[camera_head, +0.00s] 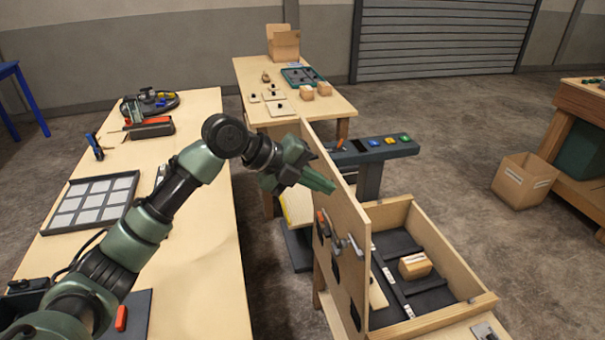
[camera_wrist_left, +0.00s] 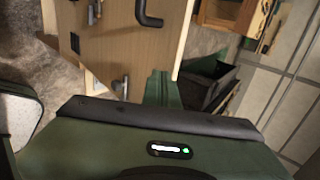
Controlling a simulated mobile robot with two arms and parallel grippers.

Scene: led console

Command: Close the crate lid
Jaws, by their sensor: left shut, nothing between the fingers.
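The wooden crate (camera_head: 465,304) stands at the lower right, its inside showing dark dividers and a small cardboard box (camera_head: 415,265). Its lid (camera_head: 350,212) stands upright along the crate's left side, so the crate is open. The lid's visible face carries a grey handle and dark fittings. My left gripper (camera_head: 333,186) is shut and empty, in front of the upper part of this face; I cannot tell whether it touches. In the left wrist view the gripper's fingers (camera_wrist_left: 160,88) overlap the lower edge of the panel (camera_wrist_left: 120,60), which has a dark handle. My right gripper is not in view.
A long workbench (camera_head: 190,270) with a grid tray (camera_head: 90,203) and tools lies under my left arm. A far table (camera_head: 335,107) holds small parts and boxes. A console with coloured buttons (camera_head: 374,149) stands behind the lid.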

